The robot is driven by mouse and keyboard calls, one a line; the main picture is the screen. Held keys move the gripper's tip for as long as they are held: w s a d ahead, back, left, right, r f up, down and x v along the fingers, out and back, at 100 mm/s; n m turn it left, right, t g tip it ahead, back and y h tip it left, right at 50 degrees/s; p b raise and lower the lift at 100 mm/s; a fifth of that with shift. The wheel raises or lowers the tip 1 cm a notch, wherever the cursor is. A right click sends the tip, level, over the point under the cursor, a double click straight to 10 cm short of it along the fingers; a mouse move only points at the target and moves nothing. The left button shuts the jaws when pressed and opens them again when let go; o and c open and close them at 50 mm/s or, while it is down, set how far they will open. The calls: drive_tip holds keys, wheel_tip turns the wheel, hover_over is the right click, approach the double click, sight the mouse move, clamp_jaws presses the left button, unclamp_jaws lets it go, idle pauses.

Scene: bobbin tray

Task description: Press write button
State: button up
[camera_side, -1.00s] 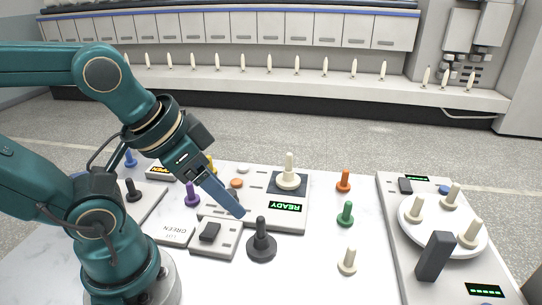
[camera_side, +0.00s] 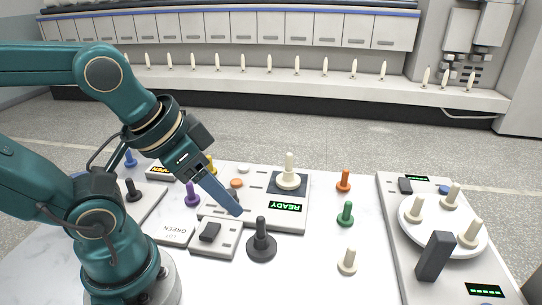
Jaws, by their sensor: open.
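My gripper (camera_side: 238,211) points down over the front left of the white panel (camera_side: 262,222), its blue-grey fingers near the panel's buttons. From this side I see one finger, and the gap between the two is hidden. An orange button (camera_side: 236,183) and a pale button (camera_side: 243,169) sit on the panel, just behind the fingers. A dark round part (camera_side: 232,194) is half hidden by the finger. A green READY display (camera_side: 286,207) and a cream bobbin (camera_side: 289,174) on a dark square are on the same panel. No label reading "write" is legible.
A dark peg on a round base (camera_side: 261,243) stands in front of the panel. Orange, green and cream pegs (camera_side: 346,214) stand right. A turntable unit (camera_side: 405,262) is far right.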

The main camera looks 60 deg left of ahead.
clamp_jaws()
idle(1.5)
